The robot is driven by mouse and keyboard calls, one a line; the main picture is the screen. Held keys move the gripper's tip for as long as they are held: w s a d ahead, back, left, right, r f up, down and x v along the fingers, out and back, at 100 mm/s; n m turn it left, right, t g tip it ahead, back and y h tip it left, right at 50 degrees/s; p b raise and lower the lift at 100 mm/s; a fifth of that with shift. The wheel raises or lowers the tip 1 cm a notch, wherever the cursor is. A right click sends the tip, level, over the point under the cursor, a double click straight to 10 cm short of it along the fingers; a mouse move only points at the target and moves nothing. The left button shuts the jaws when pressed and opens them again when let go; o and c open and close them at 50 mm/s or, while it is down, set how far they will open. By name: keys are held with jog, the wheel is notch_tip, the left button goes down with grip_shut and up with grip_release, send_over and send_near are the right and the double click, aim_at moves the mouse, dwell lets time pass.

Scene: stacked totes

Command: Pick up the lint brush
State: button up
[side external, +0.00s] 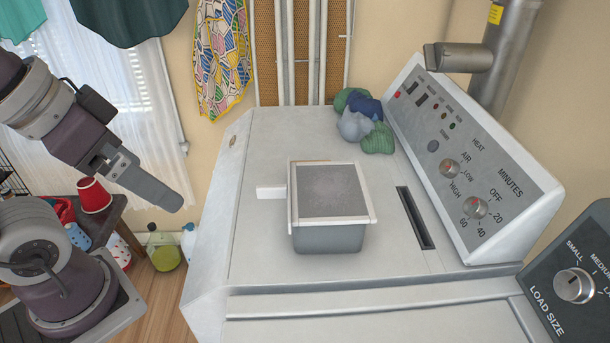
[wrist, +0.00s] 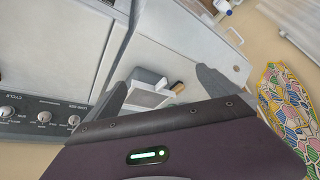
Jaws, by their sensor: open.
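I cannot clearly make out the lint brush. A small brown and black item (wrist: 177,87) beside the tote in the wrist view may be it. In the side view only a thin brown edge (side external: 309,161) shows behind the tote's far rim, the rest hidden. The grey tote (side external: 328,238) has a white rim and a grey top, and stands on the white dryer (side external: 262,250). A white block (side external: 270,192) sticks out at its left. My gripper (side external: 170,198) is open and empty, left of the dryer and apart from everything. The wrist view shows its fingers (wrist: 162,82) spread.
Balled cloths (side external: 364,122) lie at the dryer's back right, by the raised control panel (side external: 475,170). A patterned cloth (side external: 220,60) hangs behind. A red cup (side external: 93,195) stands on a side table at left. The dryer top around the tote is mostly clear.

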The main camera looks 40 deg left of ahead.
jog(key=w+a+n+g, duration=0.25)
jog(key=w+n, duration=0.35)
jog(key=w, duration=1.9)
jog(key=w+f+g, duration=0.1)
jog(key=w+f, duration=0.2)
jog(key=w+f+n, duration=0.1)
jog(key=w+f, duration=0.3)
jog(key=w+f+n+g, duration=0.1)
jog(key=w+f, duration=0.2)
jog(key=shift+w+a+f+g, duration=0.1)
jog(key=shift+w+f+g, duration=0.15)
jog(key=shift+g, duration=0.1)
jog(key=f, duration=0.1)
jog(key=w+f, duration=0.1)
jog(key=f, duration=0.1)
jog(key=shift+w+n, duration=0.15)
jog(key=shift+n, duration=0.25)
notch_tip(320, 180, down, 7)
jog(key=shift+r, duration=0.1)
jog(key=shift+c, duration=0.4)
